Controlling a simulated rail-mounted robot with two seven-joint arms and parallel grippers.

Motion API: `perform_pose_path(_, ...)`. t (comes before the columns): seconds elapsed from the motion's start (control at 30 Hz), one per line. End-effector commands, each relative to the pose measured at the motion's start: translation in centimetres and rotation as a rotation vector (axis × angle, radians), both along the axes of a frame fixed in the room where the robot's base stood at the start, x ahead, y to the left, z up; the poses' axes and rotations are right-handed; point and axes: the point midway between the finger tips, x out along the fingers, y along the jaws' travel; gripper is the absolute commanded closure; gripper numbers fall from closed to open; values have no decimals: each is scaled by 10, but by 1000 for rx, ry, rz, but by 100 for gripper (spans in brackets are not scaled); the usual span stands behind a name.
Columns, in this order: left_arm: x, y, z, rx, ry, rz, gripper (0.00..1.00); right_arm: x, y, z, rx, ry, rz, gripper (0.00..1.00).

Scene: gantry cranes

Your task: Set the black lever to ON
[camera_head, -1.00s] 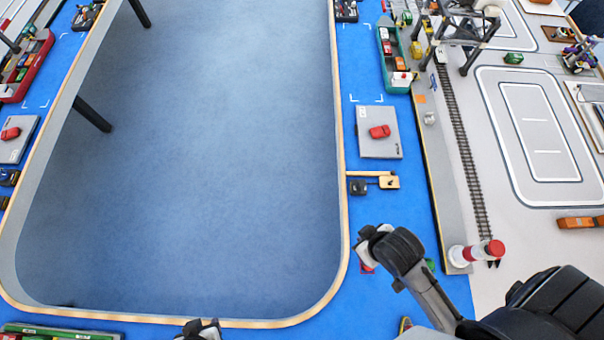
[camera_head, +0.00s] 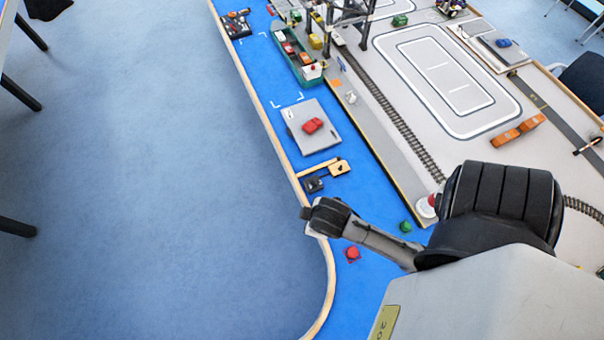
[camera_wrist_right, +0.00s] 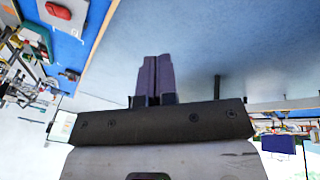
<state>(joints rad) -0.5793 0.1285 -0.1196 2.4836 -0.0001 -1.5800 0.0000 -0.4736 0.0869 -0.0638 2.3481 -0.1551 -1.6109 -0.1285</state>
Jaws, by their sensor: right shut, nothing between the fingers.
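A small black block (camera_head: 314,184), which may carry the black lever, sits on the blue table strip beside a small tan block (camera_head: 339,167). A lever handle and any ON marking are too small to make out. My right gripper (camera_head: 308,214) hangs near the table's wooden edge, nearer to me than the black block and apart from it. In the right wrist view its two purple-grey fingers (camera_wrist_right: 154,76) are together with nothing between them. A dark small object (camera_wrist_right: 69,75) on the blue strip there may be the same block. My left gripper is out of view.
A red button-like piece (camera_head: 352,253) and a green piece (camera_head: 405,226) lie near my right forearm. A red-and-white post (camera_head: 426,206) stands beside my arm. Open floor (camera_head: 150,180) lies left.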

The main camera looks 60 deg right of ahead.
Motion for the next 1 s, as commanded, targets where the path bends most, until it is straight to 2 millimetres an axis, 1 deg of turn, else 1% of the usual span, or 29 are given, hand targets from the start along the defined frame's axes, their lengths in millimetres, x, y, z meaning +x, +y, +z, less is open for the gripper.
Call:
perform_pose_path(0.03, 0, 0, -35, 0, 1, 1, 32, 16, -16, -42, -71, 21, -6, 100)
perform_pose_path(0.07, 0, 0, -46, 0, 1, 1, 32, 24, -26, -58, -119, 41, -7, 100)
perform_pose_path(0.1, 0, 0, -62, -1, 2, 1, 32, 35, -40, -78, -182, 74, -9, 100)
perform_pose_path(0.17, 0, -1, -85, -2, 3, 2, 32, 50, -61, -106, -273, 131, -11, 100)
perform_pose_path(0.2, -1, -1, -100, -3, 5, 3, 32, 59, -73, -123, -327, 175, -11, 100)
perform_pose_path(0.27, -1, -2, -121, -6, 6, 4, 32, 72, -89, -147, -399, 247, -10, 100)
perform_pose_path(0.3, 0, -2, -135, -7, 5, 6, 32, 79, -99, -163, -441, 302, -8, 100)
perform_pose_path(0.37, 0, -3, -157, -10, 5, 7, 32, 91, -112, -185, -496, 385, -2, 100)
perform_pose_path(0.4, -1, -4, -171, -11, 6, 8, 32, 98, -118, -198, -526, 446, 6, 100)
perform_pose_path(0.47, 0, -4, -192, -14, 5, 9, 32, 109, -126, -218, -564, 538, 20, 100)
perform_pose_path(0.5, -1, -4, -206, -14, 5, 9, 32, 116, -130, -230, -584, 601, 33, 100)
perform_pose_path(0.57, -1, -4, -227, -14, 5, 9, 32, 126, -134, -248, -607, 698, 56, 100)
perform_pose_path(0.6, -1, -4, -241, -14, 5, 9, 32, 134, -134, -259, -618, 762, 76, 100)
perform_pose_path(0.7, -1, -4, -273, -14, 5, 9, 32, 152, -133, -281, -632, 917, 134, 100)
perform_pose_path(0.83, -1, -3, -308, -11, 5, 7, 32, 175, -124, -301, -636, 1091, 219, 100)
perform_pose_path(0.9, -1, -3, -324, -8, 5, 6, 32, 187, -119, -308, -634, 1168, 264, 100)
perform_pose_path(1.0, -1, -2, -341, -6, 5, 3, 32, 201, -110, -314, -631, 1257, 321, 100)
